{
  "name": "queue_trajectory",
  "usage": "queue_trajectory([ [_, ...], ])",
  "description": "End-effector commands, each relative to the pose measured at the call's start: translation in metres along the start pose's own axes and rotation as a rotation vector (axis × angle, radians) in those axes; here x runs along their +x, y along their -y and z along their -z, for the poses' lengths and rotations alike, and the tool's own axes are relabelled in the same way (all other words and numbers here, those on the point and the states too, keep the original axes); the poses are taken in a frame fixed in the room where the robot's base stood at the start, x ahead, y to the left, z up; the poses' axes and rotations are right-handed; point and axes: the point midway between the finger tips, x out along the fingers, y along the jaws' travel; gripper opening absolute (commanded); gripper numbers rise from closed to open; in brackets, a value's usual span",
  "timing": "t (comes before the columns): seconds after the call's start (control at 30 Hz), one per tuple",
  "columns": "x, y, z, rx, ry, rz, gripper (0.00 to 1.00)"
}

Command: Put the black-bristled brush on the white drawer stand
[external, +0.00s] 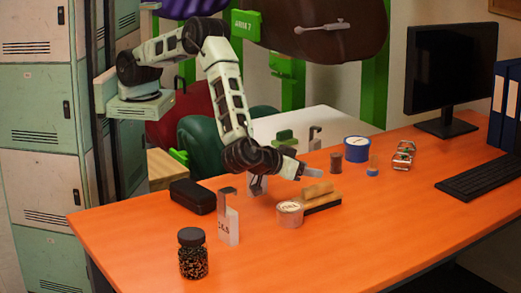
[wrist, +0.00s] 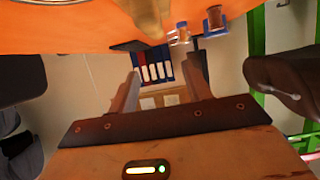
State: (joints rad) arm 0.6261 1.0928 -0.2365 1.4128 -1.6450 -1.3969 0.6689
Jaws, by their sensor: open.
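The brush (external: 318,190) lies on the orange desk, with a tan wooden body and handle and a dark bristle side (external: 322,204) low at the right. My gripper (external: 306,173) is just above and behind it, pointing right, apart from it as far as I can tell. In the wrist view my gripper (wrist: 162,76) is open, with nothing between its fingers. A tan wooden piece, likely the brush (wrist: 148,14), shows at the top edge there, partly cut off. A white top behind the desk, likely the drawer stand (external: 345,122), is partly hidden; its drawers cannot be made out.
A clear tape roll (external: 290,214) sits left of the brush, near a tagged hook block (external: 228,220), black case (external: 192,196) and jar (external: 193,255). A blue roll (external: 357,149), brown cylinder (external: 335,162) and metal piece (external: 403,154) stand behind. The front right desk is clear.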

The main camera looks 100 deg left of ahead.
Motion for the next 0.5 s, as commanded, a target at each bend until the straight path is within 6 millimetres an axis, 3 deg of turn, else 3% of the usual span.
queue_trajectory([
  [0.33,0.018,0.001,-0.044,0.003,0.001,0.001,0.49],
  [0.5,0.042,0.0,-0.04,-0.001,0.0,0.001,0.49],
])
